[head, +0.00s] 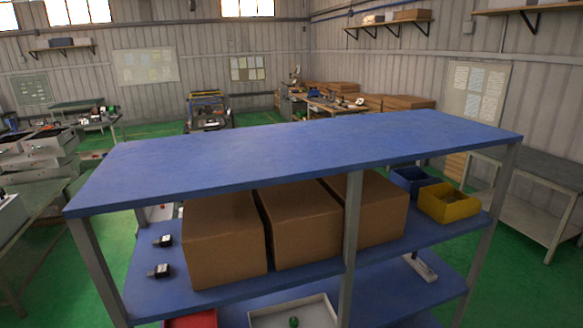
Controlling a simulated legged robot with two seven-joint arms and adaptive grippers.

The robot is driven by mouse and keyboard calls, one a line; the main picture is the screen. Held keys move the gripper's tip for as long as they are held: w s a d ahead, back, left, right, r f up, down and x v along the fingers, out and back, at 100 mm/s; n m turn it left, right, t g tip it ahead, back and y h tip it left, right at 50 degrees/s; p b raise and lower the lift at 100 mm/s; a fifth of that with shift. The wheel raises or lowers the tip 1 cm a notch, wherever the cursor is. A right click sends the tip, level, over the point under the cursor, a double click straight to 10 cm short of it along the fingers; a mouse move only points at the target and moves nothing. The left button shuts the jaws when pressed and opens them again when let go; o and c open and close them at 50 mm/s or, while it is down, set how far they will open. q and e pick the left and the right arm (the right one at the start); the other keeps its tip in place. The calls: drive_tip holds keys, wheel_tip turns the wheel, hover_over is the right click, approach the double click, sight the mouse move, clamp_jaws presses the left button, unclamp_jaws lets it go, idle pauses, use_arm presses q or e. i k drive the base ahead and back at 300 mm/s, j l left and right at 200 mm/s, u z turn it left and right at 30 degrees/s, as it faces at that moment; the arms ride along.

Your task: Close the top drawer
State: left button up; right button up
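No drawer can be made out with certainty. At the left edge, a grey stacked unit (48,143) has parts that look like open drawers or trays. It is small and partly cut off, so I cannot tell which part is a top drawer or how far it stands open. Neither of my grippers is in view.
A blue-topped rack (300,147) fills the foreground. Its shelf holds cardboard boxes (224,240), a yellow bin (448,204), a blue bin (408,180) and small black parts (158,271). A grey table (535,170) stands right. Green floor (120,240) shows between rack and left bench.

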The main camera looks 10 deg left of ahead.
sight(154, 214)
drive_tip(key=k+j, duration=0.1)
drive_tip(key=j, duration=0.6)
drive_tip(key=k+j+u, duration=0.1)
drive_tip(key=j, duration=0.55)
drive_tip(key=k+j+u, duration=0.1)
drive_tip(key=j, duration=0.6)
drive_tip(key=k+j, duration=0.1)
drive_tip(key=j, duration=0.6)
